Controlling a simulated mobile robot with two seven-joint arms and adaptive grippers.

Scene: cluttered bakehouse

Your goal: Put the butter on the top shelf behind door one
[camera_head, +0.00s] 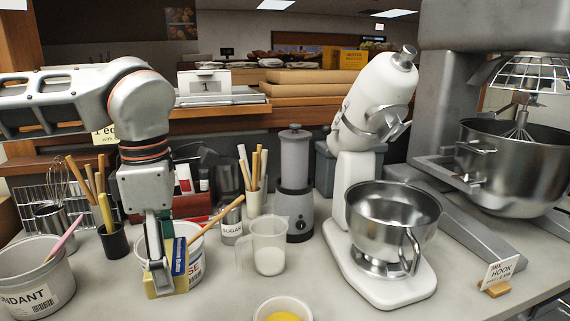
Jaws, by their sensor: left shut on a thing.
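My left gripper (157,262) hangs fingers down over the worktop at the left. It is shut on the butter (180,257), a blue and yellow pack with lettering on its blue side. The pack is upright in front of a white tub, which it partly covers. The fingers hide part of the pack, and I cannot tell if it touches the worktop. I see no door or shelf that I can make out as door one or its top shelf. My right gripper is out of view.
A glass jug (268,247), a blender (294,185) and a stand mixer (375,220) stand right of the butter. A bowl with yellow contents (283,308) is at the front. A fondant tub (35,280) and a dark utensil pot (114,240) stand left. A white item marked 1 (204,84) is behind.

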